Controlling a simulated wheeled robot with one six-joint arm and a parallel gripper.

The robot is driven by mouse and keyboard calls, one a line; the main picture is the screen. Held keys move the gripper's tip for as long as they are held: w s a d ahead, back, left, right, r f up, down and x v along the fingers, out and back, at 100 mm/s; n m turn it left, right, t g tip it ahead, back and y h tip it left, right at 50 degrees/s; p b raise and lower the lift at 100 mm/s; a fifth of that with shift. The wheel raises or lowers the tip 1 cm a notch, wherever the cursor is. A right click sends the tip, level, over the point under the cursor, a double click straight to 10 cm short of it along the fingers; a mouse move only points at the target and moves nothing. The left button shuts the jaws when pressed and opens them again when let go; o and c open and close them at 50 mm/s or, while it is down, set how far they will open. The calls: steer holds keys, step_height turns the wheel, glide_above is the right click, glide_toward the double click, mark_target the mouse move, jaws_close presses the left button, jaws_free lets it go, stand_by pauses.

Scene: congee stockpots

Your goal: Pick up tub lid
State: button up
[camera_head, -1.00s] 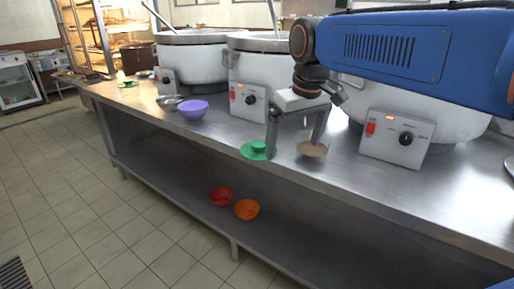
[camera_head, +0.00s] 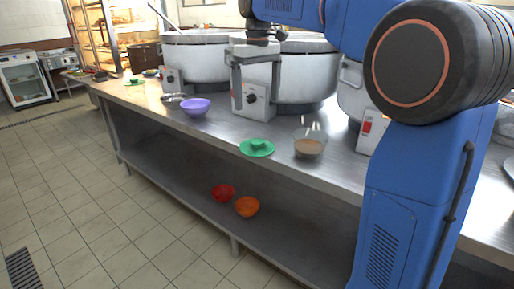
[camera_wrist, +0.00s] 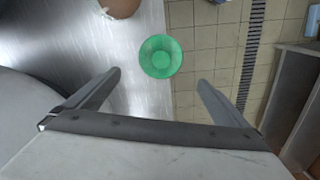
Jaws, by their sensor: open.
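The green tub lid (camera_head: 257,148), round with a small raised knob, lies flat at the front edge of the steel counter. In the wrist view the lid (camera_wrist: 160,57) is just beyond the fingertips, centred between them. My gripper (camera_head: 256,100) is open and empty, pointing down in front of a pot's control box, up and behind the lid. Its two fingers also show in the wrist view (camera_wrist: 159,77), apart and not touching the lid.
A clear tub with brown contents (camera_head: 309,146) stands right of the lid. A purple bowl (camera_head: 195,107) is to the left. Large stockpots (camera_head: 305,75) line the back. Red (camera_head: 223,192) and orange (camera_head: 247,207) bowls are on the lower shelf. Another green lid (camera_head: 134,82) lies far left.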

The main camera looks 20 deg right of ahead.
mark_target(257, 141)
step_height(257, 141, down, 16)
steer(key=shift+a+r, duration=0.1)
steer(key=shift+r, duration=0.15)
steer(key=c, duration=0.7)
